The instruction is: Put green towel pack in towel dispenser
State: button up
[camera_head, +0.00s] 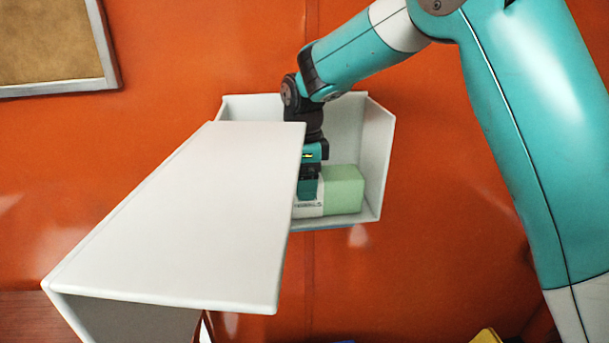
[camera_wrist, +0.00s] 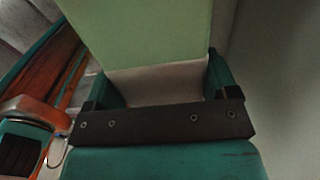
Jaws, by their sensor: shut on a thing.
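The green towel pack (camera_head: 344,190) is a pale green block with a white printed band. It is inside the white towel dispenser (camera_head: 376,150) on the wall, low in its open body. The dispenser's large white cover (camera_head: 190,215) is swung open toward the left and hides the body's left part. My gripper (camera_head: 308,190) reaches into the dispenser and is shut on the pack at its white band. In the wrist view the green towel pack (camera_wrist: 140,35) fills the space between the jaws of my gripper (camera_wrist: 160,88). The pack's left end is hidden in the head view.
The wall behind is orange. A framed board (camera_head: 55,45) hangs at the upper left. A yellow thing (camera_head: 486,337) shows at the bottom edge. The open cover juts out left of my gripper, and the dispenser's right side wall stands close to the pack.

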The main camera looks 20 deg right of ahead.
jog(key=shift+f, duration=0.15)
jog(key=o, duration=1)
notch_tip(320, 180, up, 12)
jog(key=b, duration=0.3)
